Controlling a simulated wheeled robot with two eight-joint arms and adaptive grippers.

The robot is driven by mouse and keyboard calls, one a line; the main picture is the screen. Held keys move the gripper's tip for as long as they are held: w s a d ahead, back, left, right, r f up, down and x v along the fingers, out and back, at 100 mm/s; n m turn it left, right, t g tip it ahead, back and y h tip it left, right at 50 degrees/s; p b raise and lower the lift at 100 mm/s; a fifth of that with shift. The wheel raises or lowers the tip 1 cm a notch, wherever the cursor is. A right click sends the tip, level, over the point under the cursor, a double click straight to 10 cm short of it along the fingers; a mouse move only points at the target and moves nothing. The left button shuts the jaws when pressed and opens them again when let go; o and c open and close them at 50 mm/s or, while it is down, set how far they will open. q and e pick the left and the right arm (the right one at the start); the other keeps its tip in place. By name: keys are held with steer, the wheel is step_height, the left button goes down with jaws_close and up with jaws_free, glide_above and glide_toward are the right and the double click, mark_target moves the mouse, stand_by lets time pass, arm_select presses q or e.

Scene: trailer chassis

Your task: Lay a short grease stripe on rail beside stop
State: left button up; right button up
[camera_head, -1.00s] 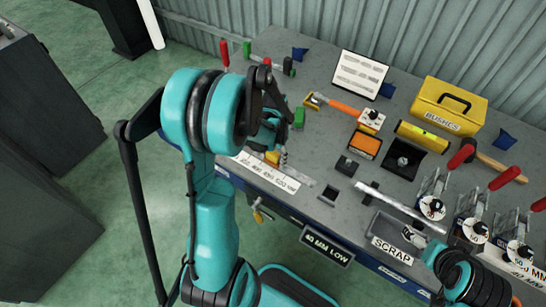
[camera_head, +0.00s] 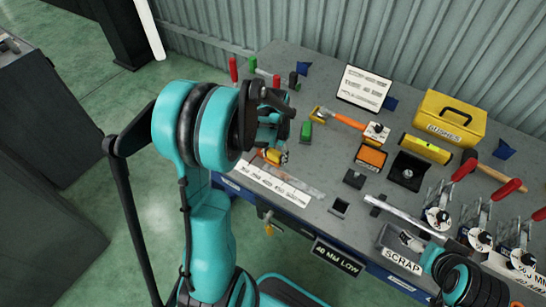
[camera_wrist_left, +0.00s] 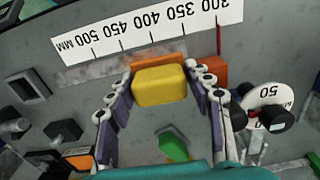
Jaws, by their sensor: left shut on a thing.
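My left gripper (camera_wrist_left: 160,100) is shut on a yellow block (camera_wrist_left: 160,85). The block also shows in the head view (camera_head: 276,157), partly behind my left arm. A flat grey rail (camera_head: 303,187) runs along the white millimetre scale (camera_head: 272,184). Touching or apart, block and rail cannot be told. My right arm is at the lower right; its fingertips are unclear.
The scrap tray (camera_head: 385,240) and a silver bar (camera_head: 410,217) lie at the front right. Toggle clamps with red handles stand at the right. A green block (camera_head: 306,132), a hammer and a yellow bushes box (camera_head: 449,117) stand farther back.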

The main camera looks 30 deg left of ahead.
arm_select(q)
steer(key=shift+r+p, duration=0.5)
steer(key=shift+r, duration=0.55)
steer(key=shift+d, duration=0.15)
